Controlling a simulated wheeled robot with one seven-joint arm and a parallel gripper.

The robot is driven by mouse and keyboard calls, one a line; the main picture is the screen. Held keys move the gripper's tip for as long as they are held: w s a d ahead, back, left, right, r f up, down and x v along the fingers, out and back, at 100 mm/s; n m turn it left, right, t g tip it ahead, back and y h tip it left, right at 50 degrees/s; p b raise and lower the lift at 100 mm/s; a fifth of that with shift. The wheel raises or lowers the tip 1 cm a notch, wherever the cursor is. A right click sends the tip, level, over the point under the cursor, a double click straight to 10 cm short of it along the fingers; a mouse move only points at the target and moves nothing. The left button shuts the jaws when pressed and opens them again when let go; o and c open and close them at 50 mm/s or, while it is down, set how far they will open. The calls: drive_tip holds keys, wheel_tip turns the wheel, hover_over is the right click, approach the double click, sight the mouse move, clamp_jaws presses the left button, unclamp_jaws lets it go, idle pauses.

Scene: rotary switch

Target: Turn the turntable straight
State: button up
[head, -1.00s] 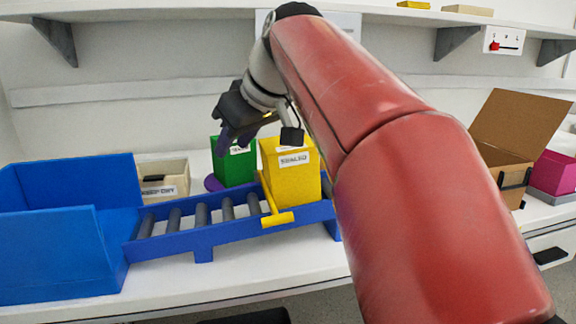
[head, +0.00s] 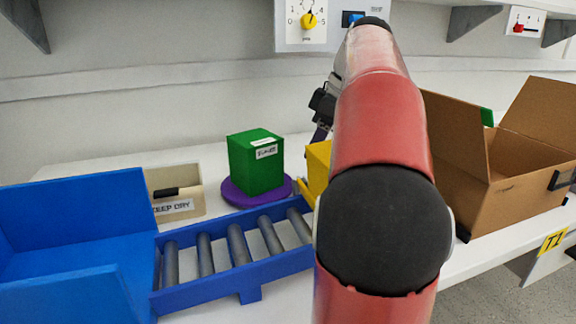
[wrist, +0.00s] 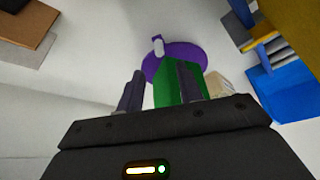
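The turntable is a purple disc (head: 238,196) on the bench behind the roller conveyor. A green box (head: 256,165) with a white label stands on it, its faces turned at an angle to the bench. In the wrist view the disc (wrist: 190,53) shows a purple handle with a pale end (wrist: 158,46) at its rim, and the green box (wrist: 165,92) lies partly behind the fingers.
A blue roller conveyor (head: 250,282) runs before the turntable to a blue bin (head: 75,220). A yellow box (head: 318,165) stands right of the turntable, partly hidden by my arm. A beige "KEEP DRY" bin (head: 190,190) is left, an open cardboard box (head: 530,175) right.

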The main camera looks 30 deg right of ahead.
drive_tip(key=x, duration=0.7)
drive_tip(key=shift+d+f, duration=0.1)
drive_tip(key=shift+f, duration=0.4)
clamp_jaws()
